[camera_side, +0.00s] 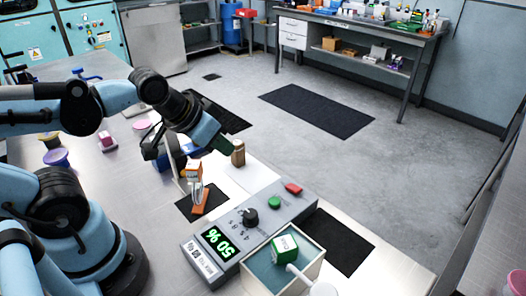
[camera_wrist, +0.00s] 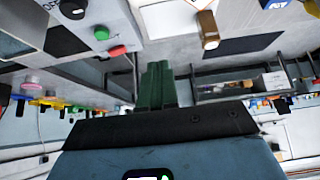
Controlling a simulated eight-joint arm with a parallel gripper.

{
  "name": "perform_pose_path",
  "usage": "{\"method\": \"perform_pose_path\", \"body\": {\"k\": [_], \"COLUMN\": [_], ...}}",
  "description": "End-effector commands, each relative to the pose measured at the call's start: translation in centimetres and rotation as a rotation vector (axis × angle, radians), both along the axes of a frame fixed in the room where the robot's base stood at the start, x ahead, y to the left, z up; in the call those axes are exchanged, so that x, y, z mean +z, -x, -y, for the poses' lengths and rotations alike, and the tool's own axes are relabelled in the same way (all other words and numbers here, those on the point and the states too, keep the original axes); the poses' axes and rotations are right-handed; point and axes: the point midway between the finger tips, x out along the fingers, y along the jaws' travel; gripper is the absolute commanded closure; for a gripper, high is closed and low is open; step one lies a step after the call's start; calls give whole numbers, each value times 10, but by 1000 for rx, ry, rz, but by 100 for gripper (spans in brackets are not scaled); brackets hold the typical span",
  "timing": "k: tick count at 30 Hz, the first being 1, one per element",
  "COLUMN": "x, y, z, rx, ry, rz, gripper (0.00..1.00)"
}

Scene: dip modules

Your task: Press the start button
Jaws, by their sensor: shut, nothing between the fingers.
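A grey control box (camera_side: 245,232) stands on the metal table, with a lit display (camera_side: 215,240) reading "50 %". It carries a black knob (camera_side: 250,216), a green button (camera_side: 274,202) and a red button (camera_side: 293,188). The wrist view also shows the green button (camera_wrist: 101,33) and the red button (camera_wrist: 117,51) at its upper left. My gripper (camera_side: 225,146) has green fingers and is shut and empty. It is up and to the left of the buttons in the side view, apart from the box. The fingers (camera_wrist: 156,84) point forward in the wrist view, clear of the buttons.
A brown cylinder (camera_side: 238,155) stands close to my fingertips in the side view. An orange-topped item (camera_side: 193,172) is left of the box, with an orange piece (camera_side: 201,201) below it. A tray (camera_side: 262,270) holding a green-and-white block (camera_side: 284,247) is in front.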

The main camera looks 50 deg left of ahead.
Motion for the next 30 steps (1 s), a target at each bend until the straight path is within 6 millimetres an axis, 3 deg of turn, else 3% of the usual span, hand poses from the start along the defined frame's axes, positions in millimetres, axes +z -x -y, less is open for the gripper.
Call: {"method": "perform_pose_path", "body": {"k": [14, 20, 30], "x": [0, 1, 10], "y": [-2, -16, -39], "z": [4, 28, 86], "rx": [-28, -173, -438], "ry": [-26, -168, -448], "rz": [0, 13, 106], "gripper": [100, 100, 100]}}
